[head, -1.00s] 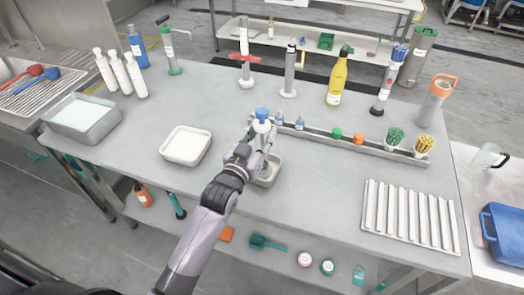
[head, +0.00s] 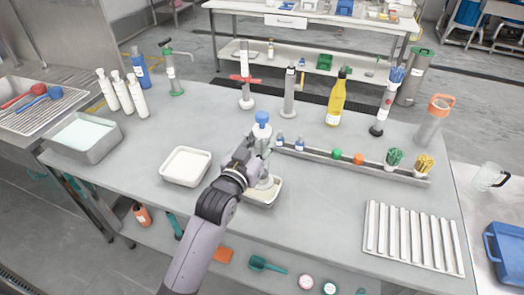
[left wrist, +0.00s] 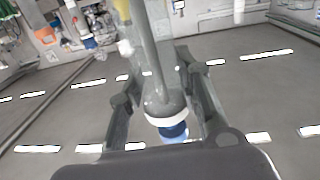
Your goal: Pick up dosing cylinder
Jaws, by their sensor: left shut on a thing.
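The dosing cylinder (head: 261,131) is a clear, upright cylinder with a blue knob on top and a pale foot. My left gripper (head: 258,156) is shut around its body and hides part of it. The cylinder's foot is over a small shallow tray (head: 274,194) and seems slightly raised from it. In the left wrist view the cylinder (left wrist: 146,50) is between the two fingers, with its white collar and blue knob showing at the bottom. My right gripper is not in view.
A white-filled tray (head: 185,166) is left of the gripper. A long narrow rack (head: 375,166) with small bottles and brushes lies just behind and right. A ribbed tray (head: 413,237) is at the right front. Tall bottles and stands line the table's back. The right-middle tabletop is clear.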

